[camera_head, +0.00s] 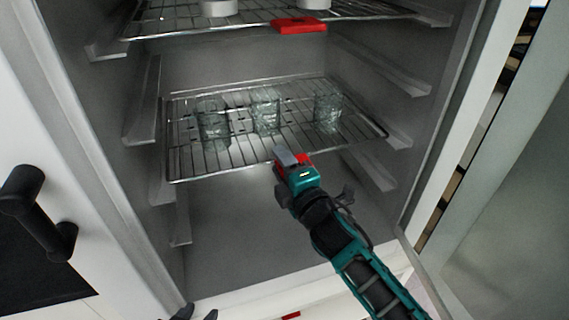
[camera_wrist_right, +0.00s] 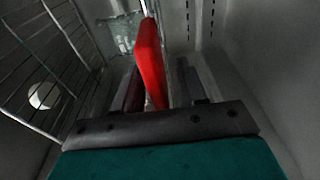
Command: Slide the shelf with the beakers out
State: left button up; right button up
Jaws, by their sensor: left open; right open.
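The wire shelf (camera_head: 232,159) with three glass beakers is at mid-height in the cabinet. The beakers stand in a row: left (camera_head: 213,124), middle (camera_head: 265,110) and right (camera_head: 327,112). A red tab (camera_head: 304,160) is on the shelf's front edge, partly hidden by my right gripper (camera_head: 287,160). In the right wrist view, the red tab (camera_wrist_right: 150,64) stands between the open fingers of that gripper (camera_wrist_right: 160,82), with a gap at least on the right. My left gripper (camera_head: 195,314) is open and empty at the bottom edge, with only its dark fingertips showing.
An upper wire shelf (camera_head: 255,25) holds white containers and has its own red tab (camera_head: 299,26). Side rails (camera_head: 145,112) line both cabinet walls. The open door (camera_head: 500,190) stands at the right. A black handle (camera_head: 35,212) juts out at the left. Space below the beaker shelf is clear.

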jog(key=shift+c, duration=0.3)
grip_shut()
dwell(0.3)
